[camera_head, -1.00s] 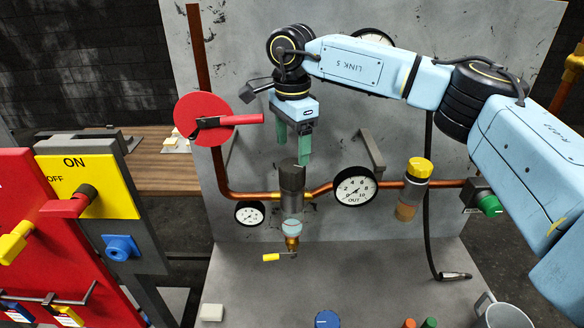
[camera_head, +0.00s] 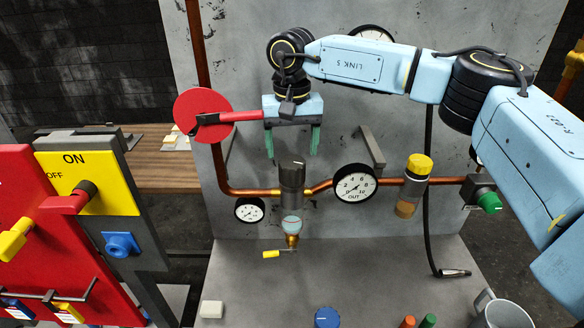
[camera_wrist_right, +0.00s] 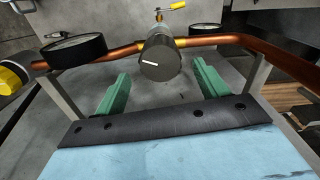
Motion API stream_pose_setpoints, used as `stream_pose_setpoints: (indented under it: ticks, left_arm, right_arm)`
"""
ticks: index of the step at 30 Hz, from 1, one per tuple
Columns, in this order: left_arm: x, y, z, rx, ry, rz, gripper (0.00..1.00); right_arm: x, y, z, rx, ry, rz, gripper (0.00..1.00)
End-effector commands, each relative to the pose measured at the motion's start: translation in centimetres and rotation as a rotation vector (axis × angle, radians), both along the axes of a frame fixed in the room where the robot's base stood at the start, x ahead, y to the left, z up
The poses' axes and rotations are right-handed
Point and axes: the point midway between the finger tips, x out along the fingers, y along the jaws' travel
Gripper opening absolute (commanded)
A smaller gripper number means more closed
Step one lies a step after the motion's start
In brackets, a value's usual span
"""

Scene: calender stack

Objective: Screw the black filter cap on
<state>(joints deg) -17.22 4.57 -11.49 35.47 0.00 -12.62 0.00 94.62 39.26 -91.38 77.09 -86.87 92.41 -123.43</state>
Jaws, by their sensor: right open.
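The black filter cap (camera_head: 292,174) sits on top of the filter housing (camera_head: 292,204) on the copper pipe, upright, with a white mark on its top. Whether it is fully tightened I cannot tell. My right gripper (camera_head: 295,156) is open and empty, its green fingers pointing down just above the cap, one to each side. In the right wrist view the cap (camera_wrist_right: 159,58) lies beyond and between the spread fingertips (camera_wrist_right: 160,85), not touching them. My left gripper is not in view.
A red lever valve (camera_head: 203,116) is close to the left of my right gripper. A pressure gauge (camera_head: 355,184) and a yellow-capped unit (camera_head: 418,170) sit right of the filter. A small gauge (camera_head: 249,210) is at lower left. A red panel stands at far left.

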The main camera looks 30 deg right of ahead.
Motion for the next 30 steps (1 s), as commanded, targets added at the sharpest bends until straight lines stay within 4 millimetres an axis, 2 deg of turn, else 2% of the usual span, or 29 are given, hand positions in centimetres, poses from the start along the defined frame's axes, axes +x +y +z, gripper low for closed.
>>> stream_pose_setpoints:
  ticks: [1, 6, 13, 27, 28, 30]
  left_arm:
    - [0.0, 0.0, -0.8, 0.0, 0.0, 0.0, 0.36]
    - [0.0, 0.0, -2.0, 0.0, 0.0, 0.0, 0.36]
    - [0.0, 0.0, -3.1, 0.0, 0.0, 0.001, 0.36]
    - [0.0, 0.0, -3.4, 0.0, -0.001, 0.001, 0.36]
    - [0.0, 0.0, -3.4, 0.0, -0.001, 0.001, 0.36]
    - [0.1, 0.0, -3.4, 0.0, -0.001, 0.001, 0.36]
  right_arm:
    - [0.0, 0.0, -1.1, 0.001, 0.002, -0.001, 0.73]
    - [0.0, 0.0, -3.1, 0.0, 0.0, -0.003, 0.73]
    - [0.0, 0.0, -5.1, 0.001, 0.0, -0.004, 0.73]
    - [0.0, 0.0, -5.7, -0.001, -0.002, -0.004, 0.73]
    - [0.0, 0.0, -5.7, -0.001, -0.002, -0.004, 0.71]
    - [0.0, 0.0, -5.7, 0.0, -0.001, -0.004, 0.62]
